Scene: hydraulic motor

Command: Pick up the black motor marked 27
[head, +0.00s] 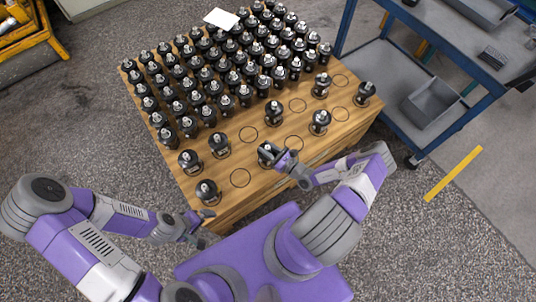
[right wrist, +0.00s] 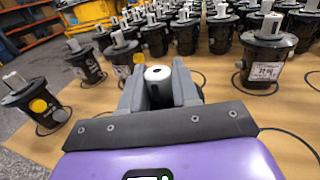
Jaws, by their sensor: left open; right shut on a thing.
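Several black motors with pale shafts on top stand on a wooden table (head: 262,180). My right gripper (head: 281,157) is at the table's near side, shut on a black motor (head: 266,151). In the right wrist view the fingers close around this motor's pale top (right wrist: 157,74); its body and any number are mostly hidden. I cannot tell whether it is clear of the table. Another motor (right wrist: 267,52) at the right of that view has a white label, too small to read surely. My left gripper (head: 197,228) is open and empty, off the table's near left corner.
A dense block of motors (head: 225,70) fills the table's far part, with a white sheet (head: 221,19) behind it. A motor (head: 207,191) stands at the near left corner. Empty drawn circles (head: 240,178) lie between spaced motors. A blue workbench (head: 395,100) stands right.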

